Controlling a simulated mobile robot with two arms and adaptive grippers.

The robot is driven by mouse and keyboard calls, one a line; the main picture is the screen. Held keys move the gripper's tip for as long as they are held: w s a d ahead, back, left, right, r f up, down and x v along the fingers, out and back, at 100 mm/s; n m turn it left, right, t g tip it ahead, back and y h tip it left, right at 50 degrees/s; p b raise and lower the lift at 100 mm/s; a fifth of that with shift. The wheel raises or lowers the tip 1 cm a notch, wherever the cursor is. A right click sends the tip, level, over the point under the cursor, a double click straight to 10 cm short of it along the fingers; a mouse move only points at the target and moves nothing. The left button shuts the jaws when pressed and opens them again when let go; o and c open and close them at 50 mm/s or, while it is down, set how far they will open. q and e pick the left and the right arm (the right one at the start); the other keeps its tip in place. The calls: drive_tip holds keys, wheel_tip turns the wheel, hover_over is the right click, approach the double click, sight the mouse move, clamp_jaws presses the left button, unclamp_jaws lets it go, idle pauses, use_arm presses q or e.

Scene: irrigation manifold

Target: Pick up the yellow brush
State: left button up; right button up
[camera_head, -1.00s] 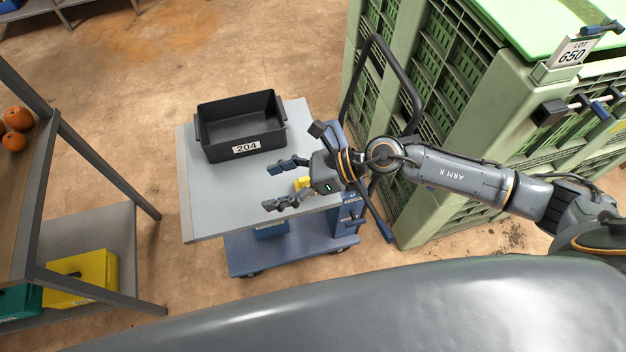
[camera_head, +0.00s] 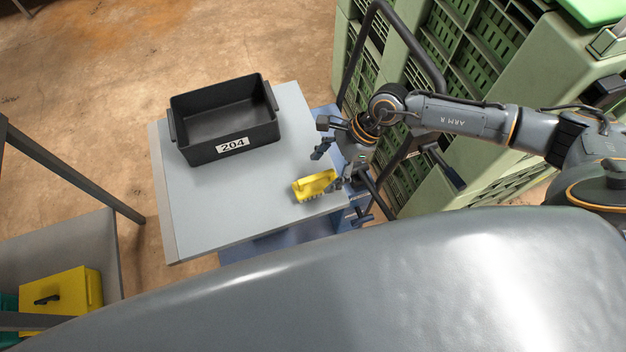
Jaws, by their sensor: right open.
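The yellow brush (camera_head: 313,185) lies on the right front part of the grey cart top (camera_head: 220,205), near its right edge. My right gripper (camera_head: 325,167) is open, just to the right of the brush and above the cart's right edge. One finger is behind the brush and the other is by its right end. I cannot tell whether that finger touches it. The gripper is empty. My left gripper is not in view.
A black bin (camera_head: 222,118) labelled 204 stands on the back of the cart. Green slatted crates (camera_head: 480,50) stand to the right, close to my right arm. The cart's dark push handle (camera_head: 400,35) rises beside them. A yellow box (camera_head: 65,300) sits on a shelf at lower left.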

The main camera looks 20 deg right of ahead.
sight(317, 177)
drive_tip(key=shift+w+a+f, duration=0.1)
drive_tip(key=shift+w+f, duration=0.2)
drive_tip(key=shift+f, duration=0.25)
drive_tip(key=shift+p+x, duration=0.3)
drive_tip(key=shift+x, duration=0.5)
drive_tip(key=shift+a+f, duration=0.2)
drive_tip(key=shift+a, duration=0.1)
drive_tip(key=p+x, duration=0.1)
drive_tip(key=x, duration=0.2)
drive_tip(key=shift+a+f, duration=0.2)
drive_tip(key=shift+f, duration=0.1)
drive_tip(key=shift+a+f, duration=0.25)
drive_tip(key=shift+f, duration=0.2)
drive_tip(key=c, duration=1.3)
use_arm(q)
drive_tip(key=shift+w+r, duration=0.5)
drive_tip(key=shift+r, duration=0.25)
use_arm(e)
drive_tip(key=shift+r, duration=0.2)
